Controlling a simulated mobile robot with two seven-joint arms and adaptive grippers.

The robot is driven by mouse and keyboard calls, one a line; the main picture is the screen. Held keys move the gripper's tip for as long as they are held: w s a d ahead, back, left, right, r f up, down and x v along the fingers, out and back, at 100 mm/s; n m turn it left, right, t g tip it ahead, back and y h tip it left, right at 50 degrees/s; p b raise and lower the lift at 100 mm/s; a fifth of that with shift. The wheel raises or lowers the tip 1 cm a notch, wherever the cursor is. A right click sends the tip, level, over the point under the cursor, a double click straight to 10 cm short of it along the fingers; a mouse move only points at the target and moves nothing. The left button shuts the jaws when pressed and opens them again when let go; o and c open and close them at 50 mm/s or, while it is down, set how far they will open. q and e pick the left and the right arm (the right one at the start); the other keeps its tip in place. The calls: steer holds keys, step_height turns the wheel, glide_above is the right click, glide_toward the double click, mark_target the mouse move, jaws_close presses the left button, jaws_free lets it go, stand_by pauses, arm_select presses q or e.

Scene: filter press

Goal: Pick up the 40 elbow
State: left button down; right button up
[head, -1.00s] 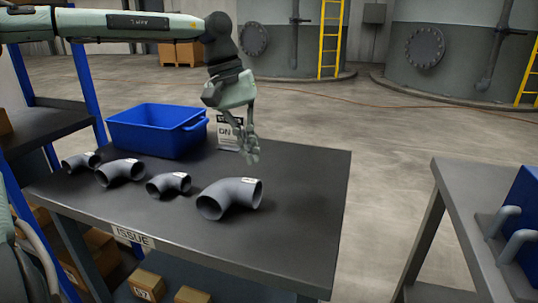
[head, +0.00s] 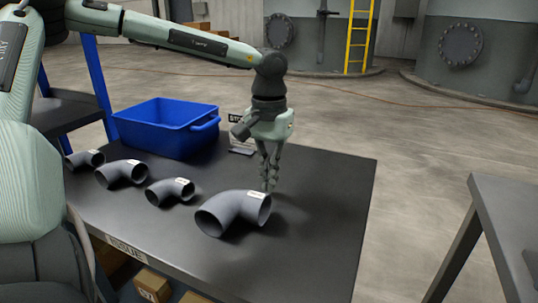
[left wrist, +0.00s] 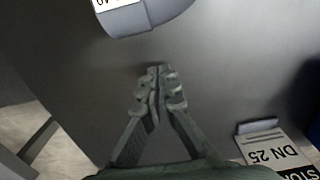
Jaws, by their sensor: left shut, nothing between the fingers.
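Several grey pipe elbows lie in a row on the dark table. The largest elbow (head: 235,211) is at the right end, with a white label on its far end. In the left wrist view this elbow (left wrist: 150,14) is cut off at the top edge; its upside-down label appears to read 40. My left gripper (head: 270,187) points down just behind and right of the large elbow. In the left wrist view the gripper (left wrist: 158,76) is shut and empty, apart from the elbow. My right gripper is not in view.
Smaller elbows (head: 170,190), (head: 121,173) and (head: 85,158) lie to the left. A blue bin (head: 165,130) stands behind them. A DN 25 sign (left wrist: 275,153) stands near my gripper. The table's right part (head: 330,210) is clear.

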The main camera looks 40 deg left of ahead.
mark_target(234, 209)
arm_select(q)
steer(key=s, duration=0.1)
steer(key=s+d, duration=0.1)
steer(key=shift+s+r, duration=0.25)
steer(key=shift+s, duration=0.1)
steer(key=shift+s+d+f+p, duration=0.1)
steer(key=shift+s+p, duration=0.25)
steer(key=shift+s, duration=0.15)
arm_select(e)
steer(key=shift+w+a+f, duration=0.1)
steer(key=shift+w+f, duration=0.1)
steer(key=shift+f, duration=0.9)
